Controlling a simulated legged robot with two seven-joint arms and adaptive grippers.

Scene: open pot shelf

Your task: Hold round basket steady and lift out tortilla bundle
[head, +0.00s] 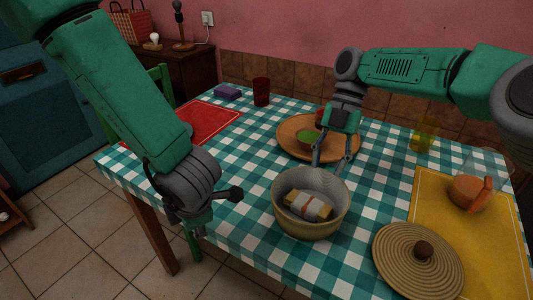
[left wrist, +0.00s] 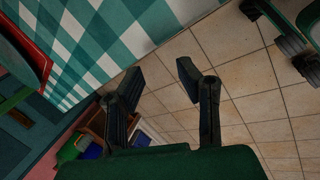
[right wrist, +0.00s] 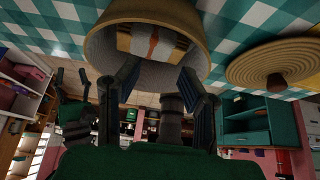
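The round basket (head: 281,215) stands on the checkered table near its front edge, uncovered. The tortilla bundle (head: 308,206), tan with a pale band, lies inside it; it also shows in the right wrist view (right wrist: 151,42). My right gripper (head: 331,163) is open and empty at the basket's far rim, fingers pointing down. In the right wrist view its spread fingers (right wrist: 158,78) are close to the basket wall; I cannot tell whether they touch. My left gripper (head: 218,210) is left of the basket by the table's front edge. The left wrist view shows its fingers (left wrist: 158,72) apart with nothing between them.
A round woven lid (head: 400,268) with a brown knob lies right of the basket, partly on a yellow mat (head: 480,240). A wooden platter (head: 292,145) with a green-filled bowl (head: 308,136) sits behind. A red cup (head: 261,92), yellow glass (head: 424,134) and orange-brown jug (head: 467,191) stand farther off.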

